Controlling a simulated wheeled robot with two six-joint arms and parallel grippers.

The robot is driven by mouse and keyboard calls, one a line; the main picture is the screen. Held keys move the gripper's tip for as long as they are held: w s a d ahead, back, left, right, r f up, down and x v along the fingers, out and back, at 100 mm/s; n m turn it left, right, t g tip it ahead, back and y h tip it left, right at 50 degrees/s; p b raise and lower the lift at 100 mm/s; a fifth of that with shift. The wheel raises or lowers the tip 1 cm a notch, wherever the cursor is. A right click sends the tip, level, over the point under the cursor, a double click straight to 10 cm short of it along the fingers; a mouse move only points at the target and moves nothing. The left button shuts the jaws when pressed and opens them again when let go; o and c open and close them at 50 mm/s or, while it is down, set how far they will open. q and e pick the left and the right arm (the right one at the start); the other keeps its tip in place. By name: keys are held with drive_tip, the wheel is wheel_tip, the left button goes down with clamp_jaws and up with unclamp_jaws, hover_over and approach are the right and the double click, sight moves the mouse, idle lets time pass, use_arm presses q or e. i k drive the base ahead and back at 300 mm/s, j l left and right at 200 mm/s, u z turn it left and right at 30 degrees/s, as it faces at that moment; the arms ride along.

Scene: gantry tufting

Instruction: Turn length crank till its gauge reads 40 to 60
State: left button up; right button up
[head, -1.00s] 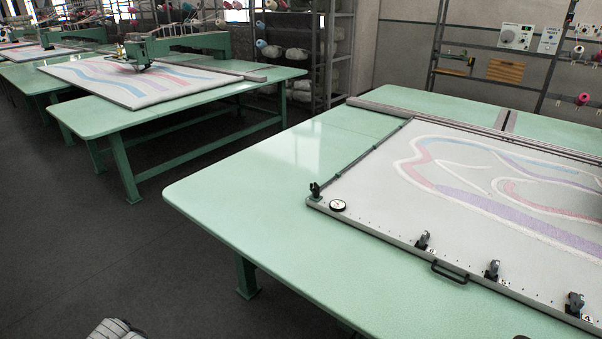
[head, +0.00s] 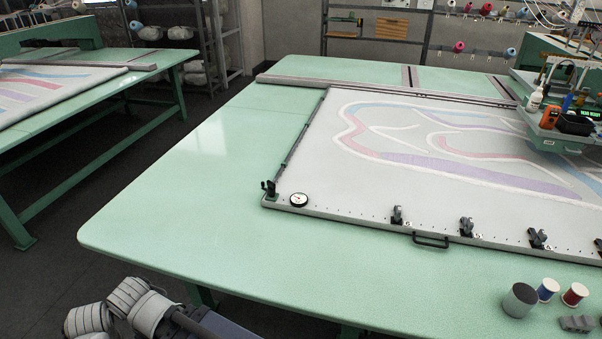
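A small white round dial gauge (head: 299,200) sits on the near left corner of the cloth frame (head: 350,213). A dark upright fitting (head: 269,188) stands beside it at the corner; I cannot tell if it is a crank. No crank marked for length can be made out. The dial is too small to read, and I cannot tell if it is the length gauge. Part of my arm shows at the lower left, but neither gripper is in view.
Several dark clamps and a black handle (head: 431,241) line the near rail. Thread spools (head: 575,294) stand at the front right. The tufting head (head: 560,125) is at the right.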

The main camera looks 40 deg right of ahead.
sight(271, 190)
drive_tip(key=i+l+z, duration=0.1)
drive_tip(key=z, duration=0.35)
drive_tip(key=i+z, duration=0.3)
drive_tip(key=z, duration=0.15)
drive_tip(key=i+j+z, duration=0.15)
drive_tip(key=z, duration=0.25)
drive_tip(key=i+j+z, duration=0.15)
drive_tip(key=i+z, duration=0.15)
drive_tip(key=z, duration=0.15)
drive_tip(key=i+j+z, duration=0.1)
drive_tip(key=z, duration=0.15)
drive_tip(key=i+j, duration=0.05)
drive_tip(key=i, duration=0.05)
